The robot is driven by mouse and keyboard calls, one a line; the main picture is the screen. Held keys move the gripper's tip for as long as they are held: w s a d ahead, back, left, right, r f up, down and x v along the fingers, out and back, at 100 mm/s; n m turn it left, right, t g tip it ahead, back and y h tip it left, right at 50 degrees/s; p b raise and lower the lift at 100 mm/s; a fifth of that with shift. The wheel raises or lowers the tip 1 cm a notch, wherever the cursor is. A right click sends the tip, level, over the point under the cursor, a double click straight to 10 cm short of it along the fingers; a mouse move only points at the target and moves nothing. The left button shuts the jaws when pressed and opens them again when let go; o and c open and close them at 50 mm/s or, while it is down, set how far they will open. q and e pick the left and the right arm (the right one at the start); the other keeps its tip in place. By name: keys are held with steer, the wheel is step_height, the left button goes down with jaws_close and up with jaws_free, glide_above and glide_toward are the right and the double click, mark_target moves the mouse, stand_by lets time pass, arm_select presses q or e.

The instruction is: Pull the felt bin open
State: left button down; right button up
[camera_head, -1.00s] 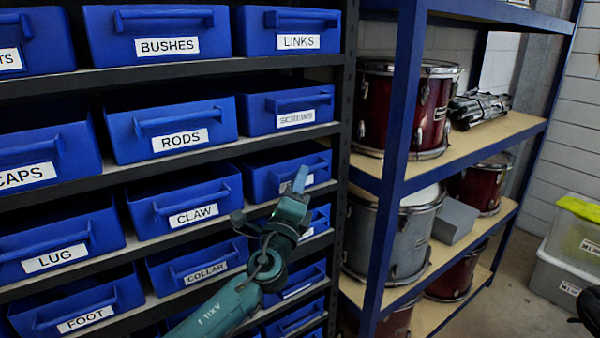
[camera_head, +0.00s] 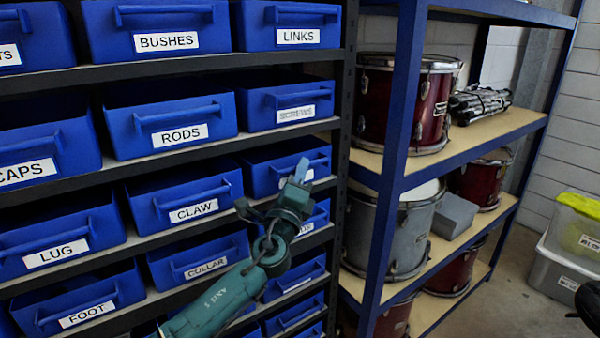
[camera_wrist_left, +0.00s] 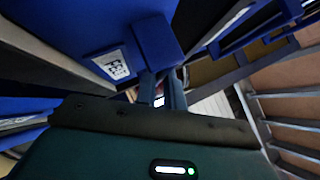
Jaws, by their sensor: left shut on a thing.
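The felt bin (camera_head: 262,174) is a blue bin right of the CLAW bin and below the SCREWS bin. My left gripper (camera_head: 301,170) is in front of it and covers most of its label and part of its handle. In the left wrist view, a blue bin (camera_wrist_left: 90,25) with a partly readable white label starting "FE" is close by, and its handle (camera_wrist_left: 154,42) reaches to the fingers (camera_wrist_left: 161,88). The left gripper is shut on that handle, though the contact itself is hard to see. How far the bin is out is unclear. My right gripper is not in view.
Other labelled blue bins surround it, among them SCREWS (camera_head: 290,100), CLAW (camera_head: 185,198) and COLLAR (camera_head: 200,258). A dark rack post (camera_head: 345,130) stands just right of the bin. Beyond it, a blue-framed shelf (camera_head: 405,110) holds drums. Open floor (camera_head: 515,290) shows at lower right.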

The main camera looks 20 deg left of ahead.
arm_select(q)
steer(key=shift+d, duration=0.1)
stand_by(0.3)
steer(key=s+d, duration=1)
steer(key=d, duration=0.3)
steer(key=shift+s, duration=0.1)
steer(key=c, duration=1.5)
jaws_free()
steer(key=shift+a+f, duration=0.1)
